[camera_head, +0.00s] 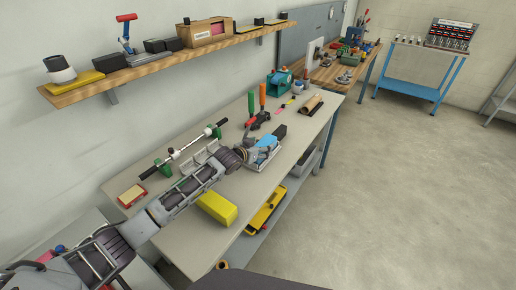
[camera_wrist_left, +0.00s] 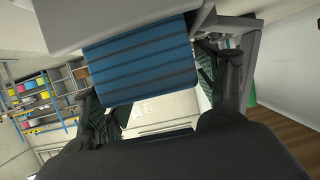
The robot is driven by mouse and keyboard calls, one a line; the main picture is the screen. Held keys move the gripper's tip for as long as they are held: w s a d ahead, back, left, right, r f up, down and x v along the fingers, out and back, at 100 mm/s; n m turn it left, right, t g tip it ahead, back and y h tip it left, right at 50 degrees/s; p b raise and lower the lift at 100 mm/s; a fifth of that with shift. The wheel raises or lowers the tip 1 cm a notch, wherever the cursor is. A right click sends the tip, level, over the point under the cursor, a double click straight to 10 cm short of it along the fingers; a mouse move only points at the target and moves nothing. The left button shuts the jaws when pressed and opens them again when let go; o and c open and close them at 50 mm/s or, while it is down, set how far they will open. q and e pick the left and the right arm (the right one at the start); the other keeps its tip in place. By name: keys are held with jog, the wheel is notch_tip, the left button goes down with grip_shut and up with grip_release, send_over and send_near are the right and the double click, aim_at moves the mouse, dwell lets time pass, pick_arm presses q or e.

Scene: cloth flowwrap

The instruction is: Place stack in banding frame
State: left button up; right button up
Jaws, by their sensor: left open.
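A blue stack (camera_head: 267,140) sits at a white tray (camera_head: 268,158) near the table's front edge in the head view. In the left wrist view, the blue stack (camera_wrist_left: 140,65) shows as several layers, between and beyond the fingers, against a pale surface. My left gripper (camera_head: 258,153) is open beside the stack; it also shows in the left wrist view (camera_wrist_left: 160,100). I cannot tell whether its fingers touch the stack. A white slotted piece (camera_head: 200,156), possibly the banding frame, stands behind my left forearm and is partly hidden. My right gripper is not in view.
A yellow block (camera_head: 217,207) lies on the table (camera_head: 150,213) in front of my left arm. A rod on green stands (camera_head: 185,145) is behind it. A shelf (camera_head: 150,71) hangs above.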

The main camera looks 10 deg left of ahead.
pick_arm(q)
jog(key=shift+s+r, duration=0.1)
jog(key=shift+r, duration=0.05)
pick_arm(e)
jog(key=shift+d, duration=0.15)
pick_arm(q)
jog(key=shift+s+a, duration=0.1)
jog(key=shift+s, duration=0.05)
jog(key=shift+v, duration=1.35)
jog(key=shift+p+v, duration=0.3)
jog(key=shift+v, duration=1.65)
jog(key=v, duration=0.5)
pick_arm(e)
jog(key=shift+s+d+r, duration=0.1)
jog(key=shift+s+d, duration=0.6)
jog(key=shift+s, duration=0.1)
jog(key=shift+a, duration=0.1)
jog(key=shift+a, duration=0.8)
